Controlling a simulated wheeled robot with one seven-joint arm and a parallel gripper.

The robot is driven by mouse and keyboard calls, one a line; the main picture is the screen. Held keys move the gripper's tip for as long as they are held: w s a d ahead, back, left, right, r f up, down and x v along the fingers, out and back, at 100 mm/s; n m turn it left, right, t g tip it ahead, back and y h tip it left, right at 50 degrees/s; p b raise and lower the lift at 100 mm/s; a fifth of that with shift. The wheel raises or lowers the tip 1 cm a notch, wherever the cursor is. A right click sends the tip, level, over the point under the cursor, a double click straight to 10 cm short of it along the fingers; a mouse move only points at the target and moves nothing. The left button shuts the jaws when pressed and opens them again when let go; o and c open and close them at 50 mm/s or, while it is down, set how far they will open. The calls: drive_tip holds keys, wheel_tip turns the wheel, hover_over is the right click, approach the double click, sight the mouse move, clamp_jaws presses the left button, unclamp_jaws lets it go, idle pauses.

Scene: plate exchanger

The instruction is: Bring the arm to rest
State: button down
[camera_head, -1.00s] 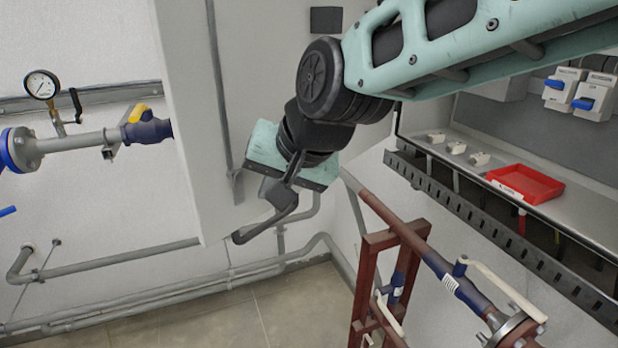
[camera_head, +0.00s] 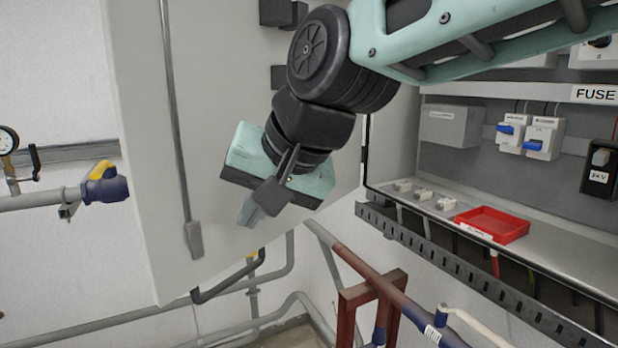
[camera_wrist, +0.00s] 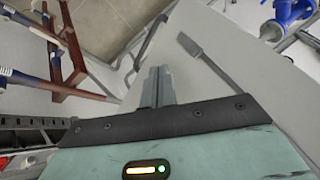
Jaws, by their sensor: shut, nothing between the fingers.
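My gripper (camera_head: 249,212) hangs at the end of my bent arm in the head view, in front of the large pale grey panel (camera_head: 140,150). Its fingers point down and slightly left, closed together with nothing between them. In the wrist view the fingers (camera_wrist: 158,88) show side by side and shut, with the pale panel behind them. I cannot tell the exact gap between the fingers and the panel.
An open cabinet at the right holds blue-switched breakers (camera_head: 541,139) and a red tray (camera_head: 491,224) on its shelf. A slotted rail (camera_head: 470,276) runs below. Pipes and a red-brown frame (camera_head: 347,318) stand lower down. A grey rod with a handle (camera_head: 193,240) is on the panel.

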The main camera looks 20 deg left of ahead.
drive_tip(key=b+v, duration=0.2)
drive_tip(key=v, duration=0.8)
